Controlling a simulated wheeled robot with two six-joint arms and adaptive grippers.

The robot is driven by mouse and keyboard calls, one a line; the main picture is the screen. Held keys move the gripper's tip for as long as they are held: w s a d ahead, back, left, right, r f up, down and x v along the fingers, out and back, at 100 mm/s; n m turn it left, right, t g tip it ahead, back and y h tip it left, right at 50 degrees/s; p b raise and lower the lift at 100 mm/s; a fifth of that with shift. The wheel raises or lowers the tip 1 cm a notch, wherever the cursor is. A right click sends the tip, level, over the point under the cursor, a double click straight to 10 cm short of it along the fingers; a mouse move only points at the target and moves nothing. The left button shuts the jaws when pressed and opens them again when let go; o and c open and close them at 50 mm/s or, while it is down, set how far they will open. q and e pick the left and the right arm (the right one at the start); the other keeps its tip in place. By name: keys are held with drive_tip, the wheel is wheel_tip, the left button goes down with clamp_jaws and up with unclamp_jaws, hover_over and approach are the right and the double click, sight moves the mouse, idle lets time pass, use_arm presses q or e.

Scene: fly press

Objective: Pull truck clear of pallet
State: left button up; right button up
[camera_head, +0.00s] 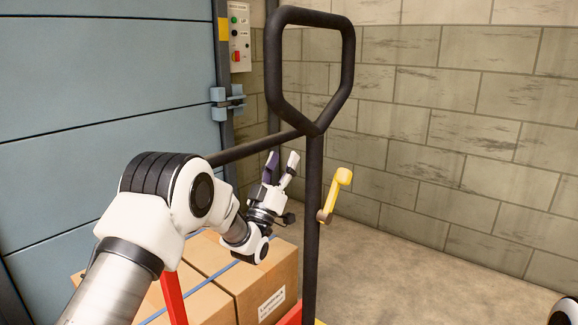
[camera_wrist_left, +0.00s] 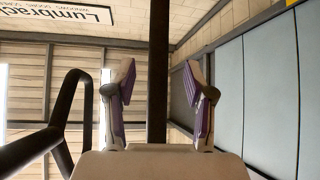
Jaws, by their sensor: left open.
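The pallet truck's black handle has a closed loop (camera_head: 310,72) at the top and an upright post (camera_head: 313,215), with a yellow lever (camera_head: 337,190) at its right. A red part (camera_head: 290,317) shows at the post's foot. My left gripper (camera_head: 279,163) is open and empty, fingers up, just left of the post and apparently clear of it. In the left wrist view its fingers (camera_wrist_left: 158,85) are spread; a dark bar appears between them, at a depth I cannot tell. A black loop (camera_wrist_left: 66,130) shows at left there. The pallet itself is hidden. My right gripper is out of view.
Strapped cardboard boxes (camera_head: 262,285) stand below my left forearm. A black bar (camera_head: 262,149) crosses behind the arm toward the post. A blue-grey door (camera_head: 100,75), control box (camera_head: 239,38) and block wall (camera_head: 455,130) stand behind. Bare floor (camera_head: 420,285) lies right of the post.

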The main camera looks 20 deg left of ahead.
sight(293, 134)
use_arm(q)
drive_tip(key=x, duration=0.8)
drive_tip(key=shift+s+r, duration=0.1)
clamp_jaws()
